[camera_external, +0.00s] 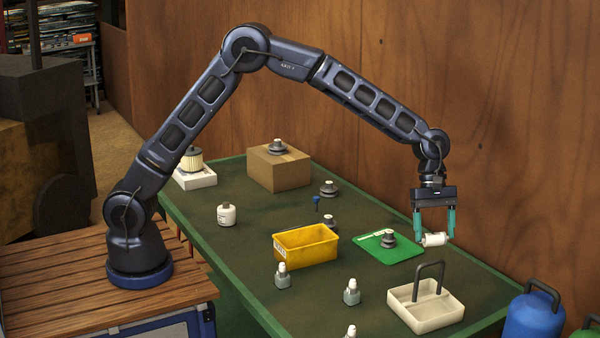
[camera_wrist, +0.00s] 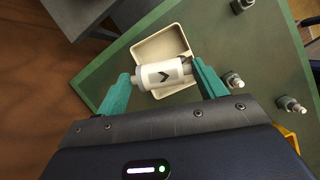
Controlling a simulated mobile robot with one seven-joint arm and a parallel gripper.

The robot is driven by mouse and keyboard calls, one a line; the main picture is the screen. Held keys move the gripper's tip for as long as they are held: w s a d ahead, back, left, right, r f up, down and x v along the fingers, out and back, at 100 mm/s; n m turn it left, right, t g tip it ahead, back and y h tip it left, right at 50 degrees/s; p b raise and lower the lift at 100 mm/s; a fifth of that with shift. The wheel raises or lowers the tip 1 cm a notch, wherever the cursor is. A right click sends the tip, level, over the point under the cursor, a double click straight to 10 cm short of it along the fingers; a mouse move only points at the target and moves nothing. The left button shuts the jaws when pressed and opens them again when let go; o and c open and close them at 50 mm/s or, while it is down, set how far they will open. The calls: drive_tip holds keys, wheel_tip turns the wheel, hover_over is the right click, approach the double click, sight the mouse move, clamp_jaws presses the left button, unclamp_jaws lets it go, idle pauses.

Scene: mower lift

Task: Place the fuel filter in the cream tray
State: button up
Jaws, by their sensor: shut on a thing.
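The fuel filter (camera_external: 434,240) is a white cylinder, and in the wrist view (camera_wrist: 160,75) it carries a dark chevron mark. My gripper (camera_external: 433,236) is shut on it, with a teal finger at each end, and holds it on its side in the air. The cream tray (camera_external: 422,319) has a dark arched handle and stands near the front right of the green table. The filter is above and behind the tray in the external view. In the wrist view, the tray (camera_wrist: 149,50) shows beyond the filter, which hides part of it.
A green mat (camera_external: 372,250) bears a grey knob-like part. A yellow bin (camera_external: 310,255) stands left of it. Several small grey-and-white parts (camera_external: 352,292) stand left of the tray. A cardboard box (camera_external: 277,172) stands farther back. The wooden wall (camera_external: 500,150) rises behind the table.

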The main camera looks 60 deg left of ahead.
sight(433, 244)
drive_tip(key=shift+f, duration=2.1)
drive_tip(key=shift+f, duration=0.1)
drive_tip(key=o, duration=1)
drive_tip(key=shift+c, duration=0.2)
drive_tip(key=v, duration=1.2)
drive_tip(key=shift+w+a, duration=0.1)
drive_tip(key=shift+a, duration=0.05)
